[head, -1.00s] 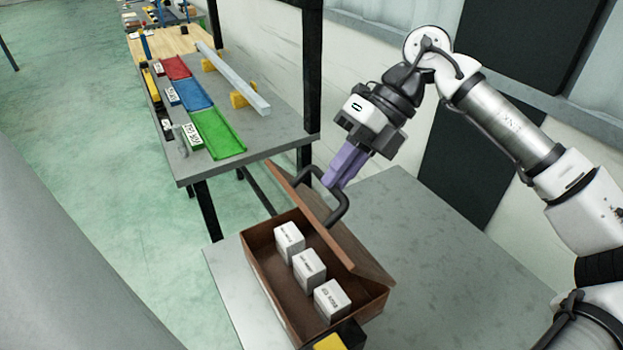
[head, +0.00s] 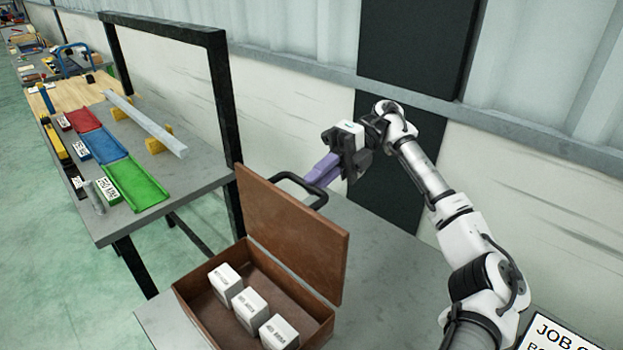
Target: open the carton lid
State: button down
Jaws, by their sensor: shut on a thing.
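The brown carton (head: 190,301) stands on the grey table in the head view. Its lid (head: 292,232) stands up, roughly upright, hinged along the far side of the box. A dark handle (head: 290,178) sticks out behind the lid near its top left. My gripper (head: 318,178) is behind the lid, its purple fingers shut on the handle. Three white boxes lie inside the carton in a row: one at the left (head: 225,282), one in the middle (head: 250,309) and one at the right (head: 279,333).
A second bench at the left holds red (head: 84,117), blue (head: 100,147) and green (head: 135,187) trays and a grey bar (head: 145,123) on yellow blocks. A black post frame (head: 224,120) rises left of the lid.

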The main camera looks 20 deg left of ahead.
jog(key=shift+w, duration=0.15)
jog(key=c, duration=1.5)
grip_release()
jog(key=shift+o, duration=0.2)
notch_tip(320, 180, up, 20)
jog(key=p, duration=0.7)
jog(key=shift+f, duration=0.1)
